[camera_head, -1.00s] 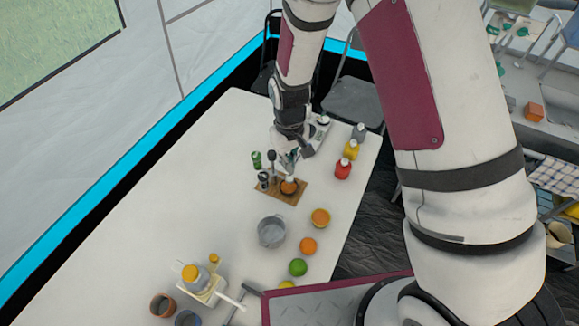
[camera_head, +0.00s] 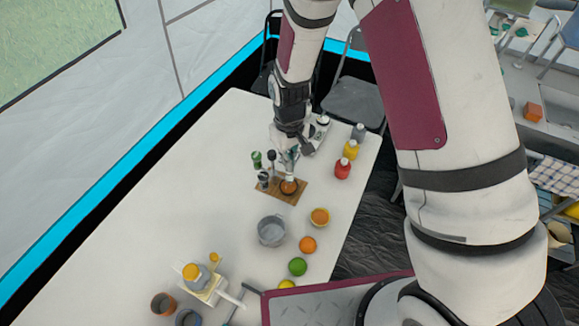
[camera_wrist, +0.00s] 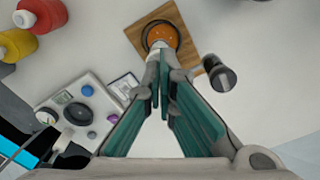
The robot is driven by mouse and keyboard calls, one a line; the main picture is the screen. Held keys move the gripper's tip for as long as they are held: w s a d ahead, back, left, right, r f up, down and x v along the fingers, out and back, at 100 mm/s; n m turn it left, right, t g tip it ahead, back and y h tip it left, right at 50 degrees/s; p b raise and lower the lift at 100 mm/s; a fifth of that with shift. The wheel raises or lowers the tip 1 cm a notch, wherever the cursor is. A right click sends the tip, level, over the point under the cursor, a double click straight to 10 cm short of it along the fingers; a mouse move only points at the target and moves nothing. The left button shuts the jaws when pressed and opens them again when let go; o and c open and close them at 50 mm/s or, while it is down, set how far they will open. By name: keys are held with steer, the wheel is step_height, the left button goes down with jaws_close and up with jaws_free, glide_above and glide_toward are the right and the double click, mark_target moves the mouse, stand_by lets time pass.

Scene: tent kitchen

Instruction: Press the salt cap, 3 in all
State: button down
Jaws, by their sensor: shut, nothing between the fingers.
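My gripper (camera_head: 288,158) is shut and empty, pointing down above the wooden board (camera_head: 269,191). In the wrist view its closed teal fingers (camera_wrist: 160,72) reach toward a round orange-brown container with a dark rim (camera_wrist: 162,34) on the board. The container also shows in the head view (camera_head: 288,188); the fingertips partly hide it in the wrist view. A dark shaker (camera_wrist: 219,76) stands beside the board's edge in the wrist view. Small dark and green-topped bottles (camera_head: 257,160) stand at the board's left. I cannot tell which item is the salt or whether the fingertips touch a cap.
A white device with knobs (camera_wrist: 75,112) lies near the gripper. Red (camera_head: 343,168) and yellow (camera_head: 351,149) bottles stand to the right. A grey pot (camera_head: 271,231), an orange (camera_head: 308,245) and a green fruit (camera_head: 298,267) stand in front.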

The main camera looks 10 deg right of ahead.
steer(key=shift+f, duration=0.7)
stand_by(0.3)
steer(key=shift+r, duration=0.7)
steer(key=shift+f, duration=0.6)
stand_by(0.7)
steer(key=shift+r, duration=0.6)
steer(key=shift+r+p, duration=1.05)
steer(key=shift+r, duration=1.95)
